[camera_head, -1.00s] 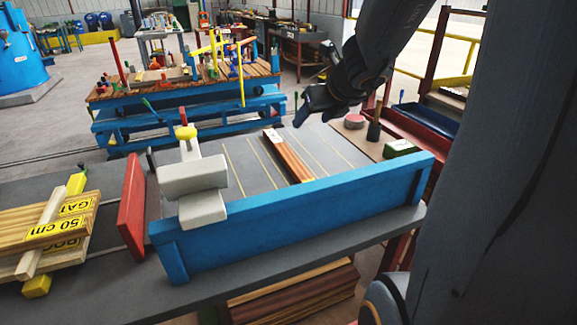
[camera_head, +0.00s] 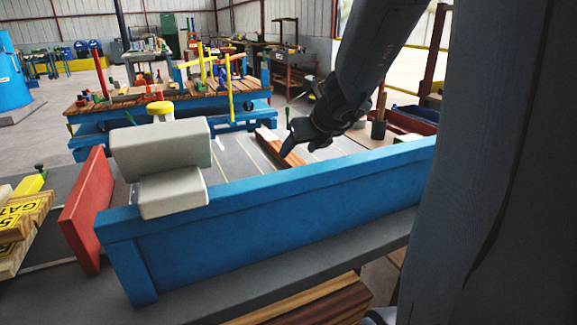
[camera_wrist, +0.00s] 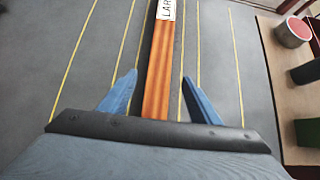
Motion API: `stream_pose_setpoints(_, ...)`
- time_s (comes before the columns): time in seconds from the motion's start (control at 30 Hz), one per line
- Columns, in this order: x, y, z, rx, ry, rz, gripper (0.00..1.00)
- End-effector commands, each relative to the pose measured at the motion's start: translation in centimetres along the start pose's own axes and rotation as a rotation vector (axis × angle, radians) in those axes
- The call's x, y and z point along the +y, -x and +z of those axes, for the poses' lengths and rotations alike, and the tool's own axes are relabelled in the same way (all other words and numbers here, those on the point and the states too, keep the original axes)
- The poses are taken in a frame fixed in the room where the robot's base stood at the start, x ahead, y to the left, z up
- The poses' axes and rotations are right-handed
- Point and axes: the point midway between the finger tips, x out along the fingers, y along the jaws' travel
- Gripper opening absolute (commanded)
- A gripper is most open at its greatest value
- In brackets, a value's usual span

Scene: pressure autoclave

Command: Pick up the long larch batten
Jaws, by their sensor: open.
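The long larch batten (camera_wrist: 158,82) is an orange-brown striped strip with a white label reading "LAR" at its far end. In the wrist view it runs up the middle of the grey table, with a dark side face on its left. My gripper (camera_wrist: 160,97) is open, with one blue finger on each side of the batten and gaps between. In the head view the batten (camera_head: 272,142) lies behind the blue rail, and my gripper (camera_head: 287,152) is over its near part. The rail hides the batten's near end. I cannot tell the height of the fingers above the table.
A blue rail (camera_head: 270,225) stands along the table's near side, with a grey clamp block (camera_head: 160,150) and red plate (camera_head: 84,210) at left. A red-topped tin (camera_wrist: 293,32) and dark items stand on the right. The table around the batten is clear.

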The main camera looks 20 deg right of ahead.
Motion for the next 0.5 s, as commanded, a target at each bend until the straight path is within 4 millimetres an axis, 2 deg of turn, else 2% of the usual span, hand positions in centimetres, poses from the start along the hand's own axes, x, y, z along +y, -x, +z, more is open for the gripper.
stream_pose_setpoints(0.03, 0.0, -0.8, -0.1, 0.001, -0.001, 0.001, 0.57)
stream_pose_setpoints(0.27, 0.1, -2.6, 0.0, 0.002, 0.0, 0.001, 0.57)
stream_pose_setpoints(0.5, 0.1, -6.0, 0.2, 0.001, 0.0, 0.0, 0.57)
